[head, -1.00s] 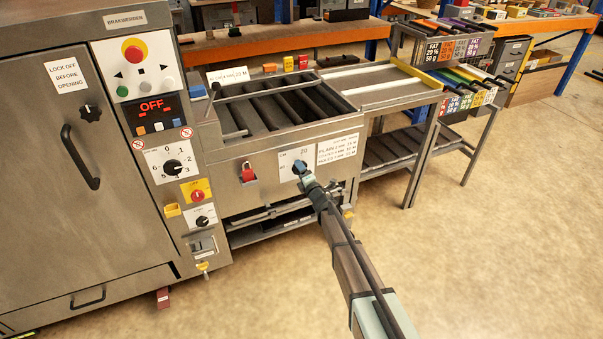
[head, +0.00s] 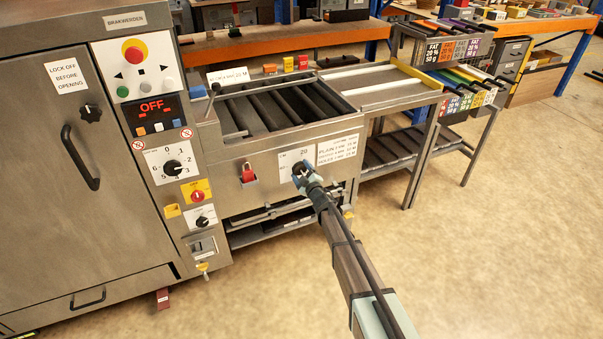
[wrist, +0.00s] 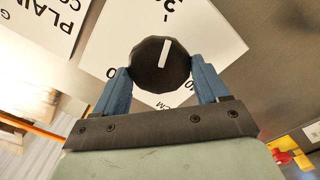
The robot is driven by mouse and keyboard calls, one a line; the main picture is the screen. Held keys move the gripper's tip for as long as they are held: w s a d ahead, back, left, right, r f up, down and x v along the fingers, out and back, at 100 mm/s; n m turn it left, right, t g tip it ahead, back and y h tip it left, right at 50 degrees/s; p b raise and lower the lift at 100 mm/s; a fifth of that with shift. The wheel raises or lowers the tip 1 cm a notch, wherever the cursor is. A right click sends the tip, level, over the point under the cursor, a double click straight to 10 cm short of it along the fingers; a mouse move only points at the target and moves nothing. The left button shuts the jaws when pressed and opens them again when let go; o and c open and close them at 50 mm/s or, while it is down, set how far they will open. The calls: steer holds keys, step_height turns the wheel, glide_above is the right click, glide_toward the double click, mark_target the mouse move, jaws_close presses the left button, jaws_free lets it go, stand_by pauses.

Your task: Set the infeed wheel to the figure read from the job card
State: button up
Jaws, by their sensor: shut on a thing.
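The infeed wheel (head: 297,169) is a round black knob on a white dial plate marked CM, on the infeed's front panel. It also shows in the wrist view (wrist: 150,72), with a white pointer line aimed up and slightly right. That line points towards a partly cut-off, inverted mark that looks like a 3. My gripper (wrist: 160,84) has its blue fingers on either side of the wheel, shut on it. In the head view my gripper (head: 306,175) partly covers the dial. A white card (head: 228,75) stands at the infeed's back left; its small print is unclear.
A printed sheet (head: 338,149) sits right of the dial. The machine's panel has a black numbered knob (head: 172,168) and a display (head: 152,107) reading OFF. The floor at right is clear.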

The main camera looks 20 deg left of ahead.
steer(key=m, duration=0.5)
steer(key=shift+m, duration=0.3)
steer(key=m, duration=0.6)
steer(key=shift+w+d, duration=0.1)
steer(key=m, duration=0.6)
steer(key=shift+d+m, duration=0.1)
steer(key=shift+m, duration=0.2)
steer(key=m, duration=0.5)
steer(key=shift+w, duration=0.1)
steer(key=shift+m, duration=0.3)
steer(key=o, duration=1)
